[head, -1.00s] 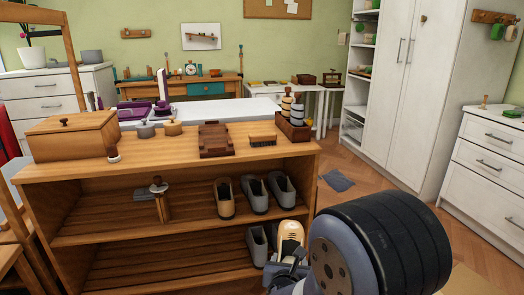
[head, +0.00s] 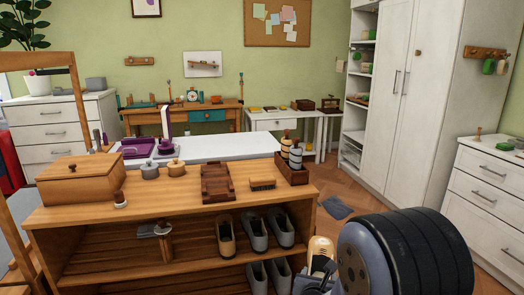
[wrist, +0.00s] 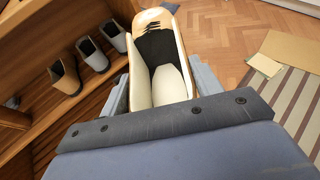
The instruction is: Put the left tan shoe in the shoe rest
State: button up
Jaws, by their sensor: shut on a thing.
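My gripper (head: 316,272) is shut on a tan shoe (head: 320,248), in front of the right end of the wooden shelf unit. In the wrist view the jaws of my gripper (wrist: 162,88) clasp both sides of the tan shoe (wrist: 153,22). Its opening faces the camera and its toe points away. A second tan shoe (head: 225,236) stands on the unit's upper shelf, left of grey shoes. A dark brown wooden stand (head: 217,184), perhaps the shoe rest, sits empty on the unit's top.
The shelf unit (head: 165,203) also bears a wooden box (head: 80,183), small pots (head: 176,168), a brush (head: 262,184) and a caddy with bottles (head: 292,172). Grey shoes (head: 256,232) stand on both shelves.

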notch_tip(320, 180, up, 24)
jog(key=p, duration=2.1)
jog(key=shift+f+p, duration=0.25)
jog(key=shift+p, duration=0.15)
